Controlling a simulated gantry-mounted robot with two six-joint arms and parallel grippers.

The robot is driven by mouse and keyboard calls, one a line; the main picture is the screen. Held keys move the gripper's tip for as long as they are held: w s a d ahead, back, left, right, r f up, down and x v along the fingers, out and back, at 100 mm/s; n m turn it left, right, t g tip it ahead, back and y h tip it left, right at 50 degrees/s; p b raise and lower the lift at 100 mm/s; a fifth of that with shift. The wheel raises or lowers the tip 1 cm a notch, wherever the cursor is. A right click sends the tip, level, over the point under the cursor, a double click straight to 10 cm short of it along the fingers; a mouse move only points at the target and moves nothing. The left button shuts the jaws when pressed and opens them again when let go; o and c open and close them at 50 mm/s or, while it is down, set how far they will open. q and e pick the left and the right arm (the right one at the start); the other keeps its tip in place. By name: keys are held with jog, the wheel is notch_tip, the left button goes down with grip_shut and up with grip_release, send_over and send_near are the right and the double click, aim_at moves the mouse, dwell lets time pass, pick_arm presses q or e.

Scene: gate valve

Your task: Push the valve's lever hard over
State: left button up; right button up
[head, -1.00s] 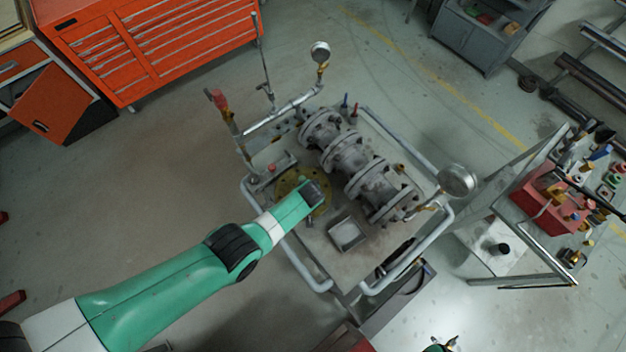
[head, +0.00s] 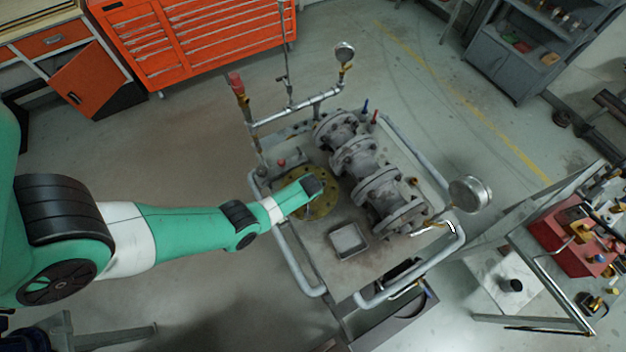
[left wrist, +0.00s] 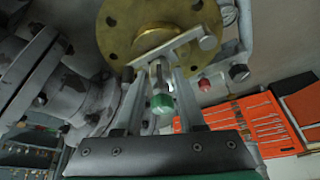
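The gate valve assembly (head: 362,176) is a row of grey flanged bodies on a metal cart. A yellow-brass round flange (head: 322,207) lies beside it and also shows in the left wrist view (left wrist: 118,30). In that view a grey crossbar (left wrist: 190,40) with a round knob runs in front of the flange. A short stem with a green end (left wrist: 162,103) points toward the camera. My left gripper (left wrist: 164,72) has its fingers apart, one on each side of the stem. I cannot tell whether they touch it. In the head view my left wrist hides the gripper and crossbar.
Tubular rails (head: 296,262) edge the cart. A pressure gauge (head: 470,194) and a thin upright pipe with a red top (head: 236,84) rise from it. A red drawer cabinet (head: 190,40) stands behind, with clear floor between.

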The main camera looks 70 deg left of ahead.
pick_arm(q)
grip_shut()
